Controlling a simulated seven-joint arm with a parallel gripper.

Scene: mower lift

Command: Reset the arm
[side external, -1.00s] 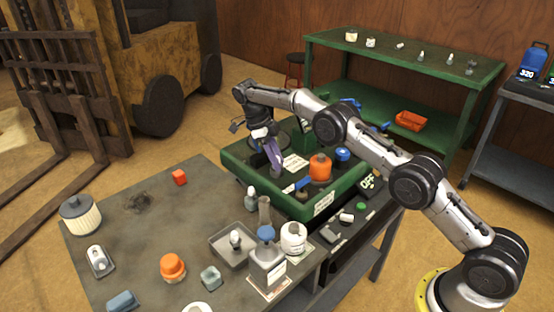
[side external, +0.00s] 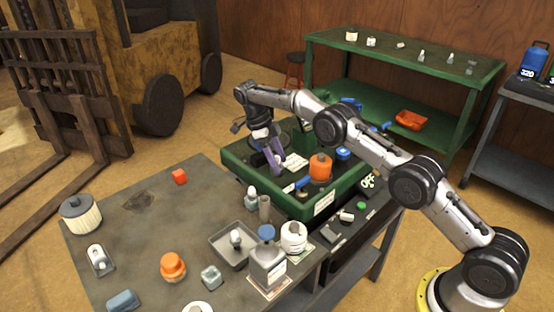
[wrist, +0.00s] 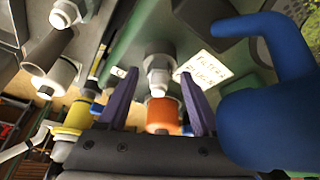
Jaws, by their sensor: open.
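My gripper (side external: 274,168) points down over the green tray (side external: 233,172) in the side external view, its two purple fingers apart. In the wrist view the gripper (wrist: 158,98) is open. A silver fitting with a white tip (wrist: 158,72) shows between and beyond the fingers; I cannot tell whether it touches them. An orange cylinder (side external: 320,168) stands in the tray to the right of the gripper. An orange part (wrist: 160,116) shows between the fingers in the wrist view. A large blue part (wrist: 265,115) is to the right of the fingers there.
A white paper label (wrist: 222,62) lies in the tray. A green shelf (side external: 420,75) and a forklift stand behind.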

